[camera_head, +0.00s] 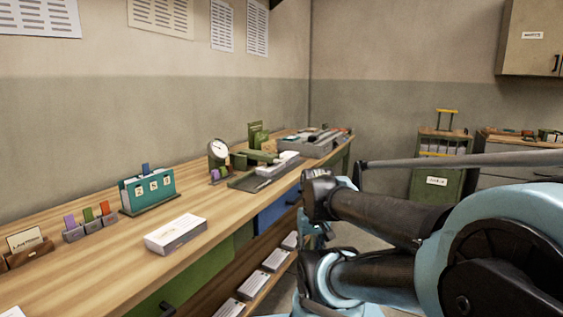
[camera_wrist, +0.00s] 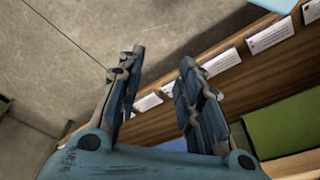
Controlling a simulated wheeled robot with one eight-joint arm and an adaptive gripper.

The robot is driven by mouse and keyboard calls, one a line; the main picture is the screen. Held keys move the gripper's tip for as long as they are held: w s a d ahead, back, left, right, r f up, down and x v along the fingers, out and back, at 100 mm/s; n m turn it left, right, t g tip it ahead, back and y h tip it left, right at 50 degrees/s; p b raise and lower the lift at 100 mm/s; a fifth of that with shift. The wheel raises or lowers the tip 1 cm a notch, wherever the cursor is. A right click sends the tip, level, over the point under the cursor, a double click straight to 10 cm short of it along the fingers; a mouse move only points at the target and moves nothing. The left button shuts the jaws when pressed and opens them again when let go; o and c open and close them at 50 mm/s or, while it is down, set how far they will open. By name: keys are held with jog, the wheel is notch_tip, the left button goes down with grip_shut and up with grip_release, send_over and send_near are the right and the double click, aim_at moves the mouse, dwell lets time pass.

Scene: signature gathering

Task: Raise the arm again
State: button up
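My arm (camera_head: 385,215) reaches in from the right in the head view, in front of the wooden workbench (camera_head: 130,270). In the wrist view my gripper (camera_wrist: 162,65) has its two blue fingers spread apart, with nothing between them. Behind the fingers I see the floor and the bench's lower shelf (camera_wrist: 235,85) with white boxes on it. In the head view the fingertips cannot be made out clearly. The arm stands just off the bench's front edge.
A green cart (camera_head: 437,172) stands at the back right. Open floor lies between bench and cart.

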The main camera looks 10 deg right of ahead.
jog(key=shift+w+d, duration=0.15)
jog(key=shift+w, duration=0.3)
jog(key=w+a+r+m+t+y, duration=0.1)
jog(key=w+a+r+y, duration=0.15)
jog(key=w, duration=0.35)
jog(key=w+a+r+m+t+y, duration=0.1)
jog(key=w+a+r+m+y, duration=0.15)
jog(key=w, duration=0.35)
jog(key=m+t+y, duration=0.4)
jog(key=m+t, duration=0.5)
jog(key=t, duration=0.3)
send_near(285, 161)
jog(key=x, duration=1.1)
jog(key=shift+d, duration=0.15)
grip_shut()
